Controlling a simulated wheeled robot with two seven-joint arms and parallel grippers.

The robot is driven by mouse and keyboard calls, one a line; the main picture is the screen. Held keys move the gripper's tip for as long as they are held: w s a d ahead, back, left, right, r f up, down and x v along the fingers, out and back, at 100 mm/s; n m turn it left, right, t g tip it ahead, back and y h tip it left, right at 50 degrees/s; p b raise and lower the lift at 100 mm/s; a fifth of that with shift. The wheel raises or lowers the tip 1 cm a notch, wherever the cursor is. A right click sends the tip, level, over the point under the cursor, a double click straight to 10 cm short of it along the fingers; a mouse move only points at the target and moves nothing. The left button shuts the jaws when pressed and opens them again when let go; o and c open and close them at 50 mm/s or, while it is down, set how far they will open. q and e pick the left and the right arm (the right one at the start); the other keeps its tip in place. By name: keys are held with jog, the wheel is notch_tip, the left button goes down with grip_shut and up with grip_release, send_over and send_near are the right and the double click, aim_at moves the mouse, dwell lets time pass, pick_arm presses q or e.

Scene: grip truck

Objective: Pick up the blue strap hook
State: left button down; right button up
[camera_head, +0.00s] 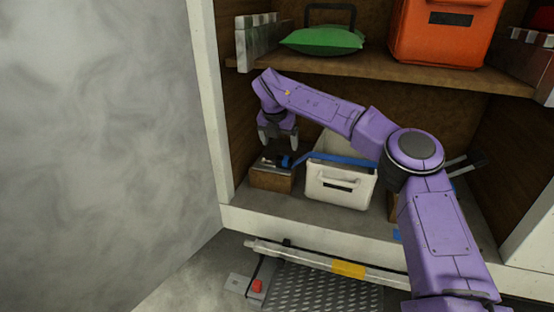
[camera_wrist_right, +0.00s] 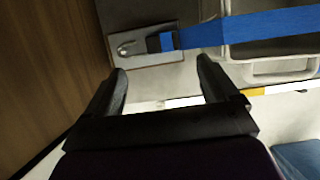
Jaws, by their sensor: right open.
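The blue strap (camera_head: 350,160) lies across a white crate (camera_head: 340,190) on the lower shelf. In the right wrist view the strap (camera_wrist_right: 260,27) runs in from the right to a dark end piece and a metal hook (camera_wrist_right: 127,47), which lies on a grey surface. In the head view the hook end is small, over a small brown box (camera_head: 270,180) left of the crate. My right gripper (camera_head: 278,142) points down just above this box. In its wrist view the open, empty fingers (camera_wrist_right: 162,70) are just below the hook in the picture, apart from it. My left gripper is not in view.
The upper shelf (camera_head: 370,73) is above my right arm and holds a green bag (camera_head: 323,39) and an orange container (camera_head: 445,30). A wooden side wall (camera_wrist_right: 50,60) is close on the left. A white ledge (camera_head: 310,222) runs along the front.

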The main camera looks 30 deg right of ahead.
aim_at(284, 158)
jog(key=p+x, duration=0.1)
jog(key=x, duration=0.3)
jog(key=p+x, duration=0.2)
jog(key=x, duration=0.2)
jog(key=shift+s+d, duration=0.1)
jog(key=shift+d, duration=0.15)
jog(key=shift+f, duration=0.55)
jog(key=c, duration=1.1)
